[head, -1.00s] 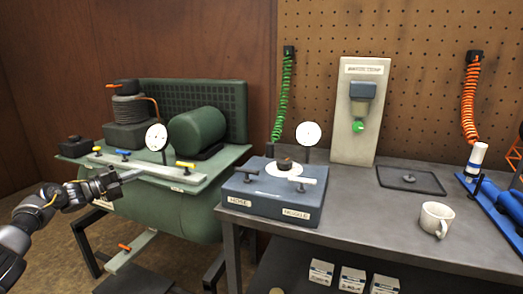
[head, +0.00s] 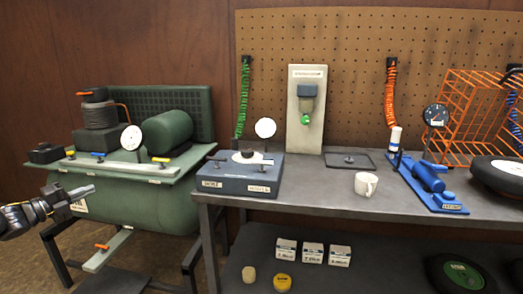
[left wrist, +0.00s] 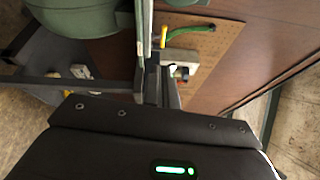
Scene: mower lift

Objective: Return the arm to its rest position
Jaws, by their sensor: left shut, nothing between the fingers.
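My left gripper (head: 80,192) is at the left edge of the head view, in front of the green compressor (head: 140,205). Its fingers are shut with nothing between them. It appears apart from the compressor's front rail, though the exact gap is hard to judge. In the left wrist view the dark gripper housing fills the lower half, and part of the green tank (left wrist: 85,18) shows at the top. My right gripper is not in view.
A grey workbench (head: 320,193) holds a blue valve box (head: 235,178), a white mug (head: 366,184), a blue jack (head: 428,178), an orange wire basket (head: 470,110) and a black wheel (head: 500,172). Small boxes (head: 312,253) sit on the shelf below. A pegboard stands behind.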

